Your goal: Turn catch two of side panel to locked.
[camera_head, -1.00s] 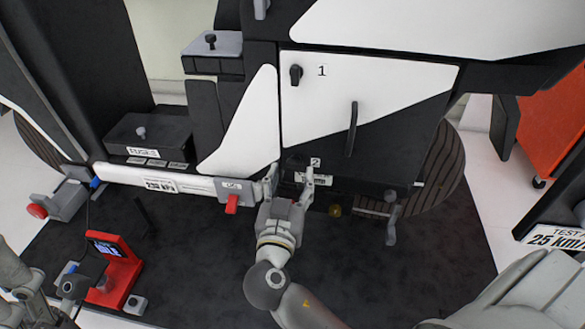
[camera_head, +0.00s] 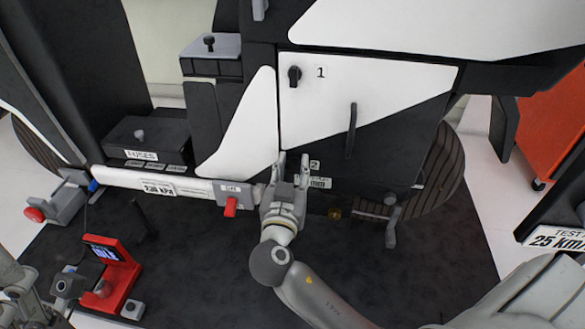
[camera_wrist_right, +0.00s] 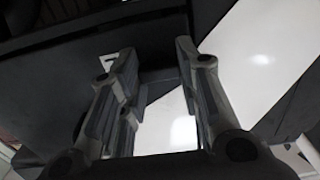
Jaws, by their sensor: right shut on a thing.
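The side panel (camera_head: 330,95) is white above and black below, with a dark upright handle (camera_head: 351,130). Catch one (camera_head: 294,76) is a black knob beside the "1" label. My right gripper (camera_head: 292,160) is at the panel's lower left corner, just left of the "2" label (camera_head: 314,165). Its fingers are shut on catch two, which they mostly hide in the head view. In the right wrist view, a dark piece (camera_wrist_right: 158,76) shows between the fingers; its angle is hard to tell. My left arm shows at the lower left edge; its jaws are unclear.
A red device with a screen (camera_head: 112,265) stands on the dark mat at lower left. A grey clamp (camera_head: 391,215) is at the panel's lower right. An orange cart (camera_head: 553,125) stands far right.

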